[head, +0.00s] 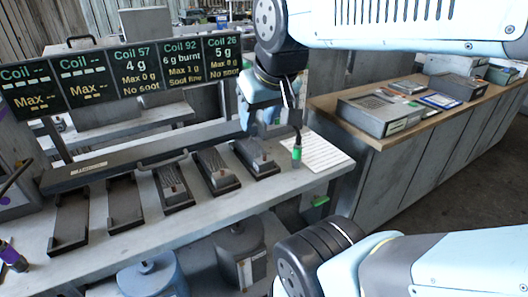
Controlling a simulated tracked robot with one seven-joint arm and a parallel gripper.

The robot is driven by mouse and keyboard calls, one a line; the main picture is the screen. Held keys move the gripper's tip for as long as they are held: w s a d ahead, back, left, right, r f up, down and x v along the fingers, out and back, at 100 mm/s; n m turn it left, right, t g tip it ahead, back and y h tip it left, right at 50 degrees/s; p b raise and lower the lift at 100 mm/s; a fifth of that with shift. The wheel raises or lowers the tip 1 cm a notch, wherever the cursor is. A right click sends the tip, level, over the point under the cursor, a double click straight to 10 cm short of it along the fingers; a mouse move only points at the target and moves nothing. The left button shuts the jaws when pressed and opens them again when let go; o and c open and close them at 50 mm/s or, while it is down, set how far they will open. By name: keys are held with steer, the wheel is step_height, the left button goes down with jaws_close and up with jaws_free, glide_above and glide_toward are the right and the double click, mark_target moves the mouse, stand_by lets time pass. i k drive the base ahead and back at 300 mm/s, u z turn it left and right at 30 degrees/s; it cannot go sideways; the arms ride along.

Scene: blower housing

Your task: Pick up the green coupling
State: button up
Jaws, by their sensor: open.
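The green coupling (297,153) is a small upright cylinder with a green band, at the right end of the grey bench, beside a white sheet.
Several dark trays (70,219) line the grey bench (215,215); the right three hold metal blocks. A sign board (125,72) stands behind. The white sheet (326,155) lies at the bench's right end. A purple-banded coupling (10,254) is at far left. A wooden-topped counter (376,137) stands right.

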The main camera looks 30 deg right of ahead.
mark_target(296, 160)
steer(key=z, duration=0.6)
steer(key=i, duration=0.1)
steer(key=u, duration=2.3)
steer(key=k, duration=1.95)
steer(key=z, duration=1.45)
steer(key=i, duration=0.5)
steer(key=z, duration=0.15)
